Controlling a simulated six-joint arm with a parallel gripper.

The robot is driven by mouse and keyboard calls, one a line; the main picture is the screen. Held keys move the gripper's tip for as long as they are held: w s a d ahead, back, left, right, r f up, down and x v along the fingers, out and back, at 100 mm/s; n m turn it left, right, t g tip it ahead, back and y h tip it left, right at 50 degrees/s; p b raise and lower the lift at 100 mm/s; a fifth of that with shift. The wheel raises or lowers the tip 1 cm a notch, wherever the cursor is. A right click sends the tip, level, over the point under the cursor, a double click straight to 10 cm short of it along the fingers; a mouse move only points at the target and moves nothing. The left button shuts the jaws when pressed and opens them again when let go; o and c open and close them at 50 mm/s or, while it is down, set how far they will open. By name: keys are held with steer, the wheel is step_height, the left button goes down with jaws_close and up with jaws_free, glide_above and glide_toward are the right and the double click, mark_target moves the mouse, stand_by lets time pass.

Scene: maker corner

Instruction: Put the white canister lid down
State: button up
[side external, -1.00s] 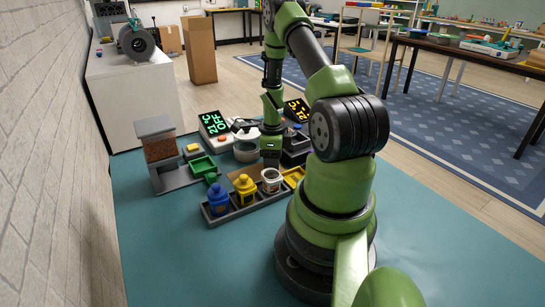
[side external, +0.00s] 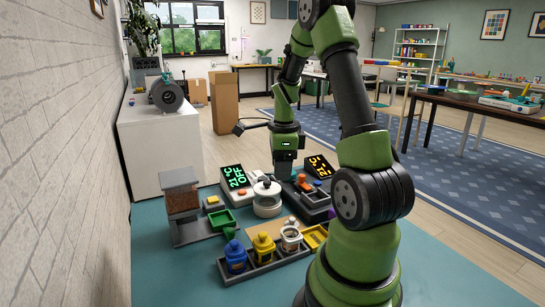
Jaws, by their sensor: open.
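The white canister (side external: 291,243) stands at the right end of the dark rack (side external: 262,268), beside a yellow jar (side external: 264,248) and a blue jar (side external: 235,257). Its top looks pale-rimmed, but I cannot tell whether it is covered. I cannot single out its lid with certainty. A round pale vessel (side external: 267,204) stands behind the rack, with a small dark shape at its top. My gripper (side external: 285,175) is open, pointing down behind and to the right of that vessel. Its fingertips are hard to make out against the dark devices there.
A hopper of brown granules (side external: 183,201), a yellow block (side external: 213,200) and a green tray (side external: 222,220) stand at left. Displays with green digits (side external: 235,178) and orange digits (side external: 319,166) stand behind. A yellow tray (side external: 314,237) is right of the rack. The front-left mat (side external: 180,280) is clear.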

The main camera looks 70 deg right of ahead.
steer(key=w+a+r+n+t, duration=0.3)
steer(key=a+r+n+t, duration=0.1)
steer(key=a+r+n, duration=0.95)
steer(key=s+a+r+n+t+y, duration=0.1)
steer(key=s+a+n, duration=0.2)
steer(key=a+n, duration=0.3)
steer(key=s+a+n+t+y, duration=0.1)
steer(key=s+a+n, duration=0.3)
steer(key=a+n, duration=0.2)
steer(key=shift+a+r+n+t+y, duration=0.2)
steer(key=shift+r+n+t+y, duration=0.15)
steer(key=shift+n, duration=0.6)
